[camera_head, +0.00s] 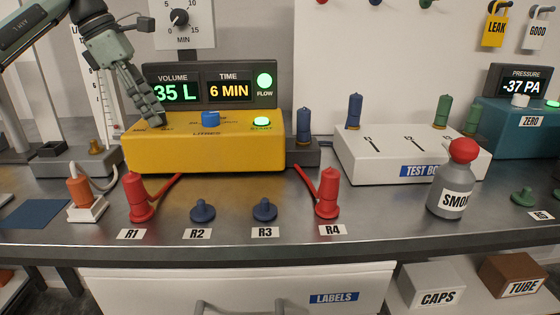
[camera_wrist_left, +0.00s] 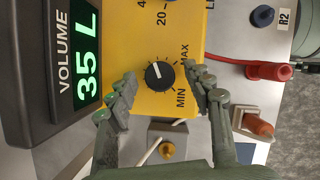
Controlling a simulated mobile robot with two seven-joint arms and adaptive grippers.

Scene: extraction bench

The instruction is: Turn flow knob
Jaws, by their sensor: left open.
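The flow knob (camera_wrist_left: 160,75) is a black round knob with a white pointer line, on top of the yellow pump box (camera_head: 205,152), between MIN and MAX marks. In the wrist view its pointer aims toward the upper left, away from both marks. In the head view it is hidden by my left gripper (camera_head: 150,116), which is over the box's left end. In the wrist view the left gripper (camera_wrist_left: 158,84) is open, with one finger on each side of the knob and gaps to it. My right gripper is not in view.
A display (camera_head: 205,82) behind the box reads 35 L and 6 MIN, with FLOW lit green. A blue knob (camera_head: 211,119) and a lit START button (camera_head: 261,122) are on the box. Red connectors R1 (camera_head: 140,198) and R4 (camera_head: 327,193) stand in front.

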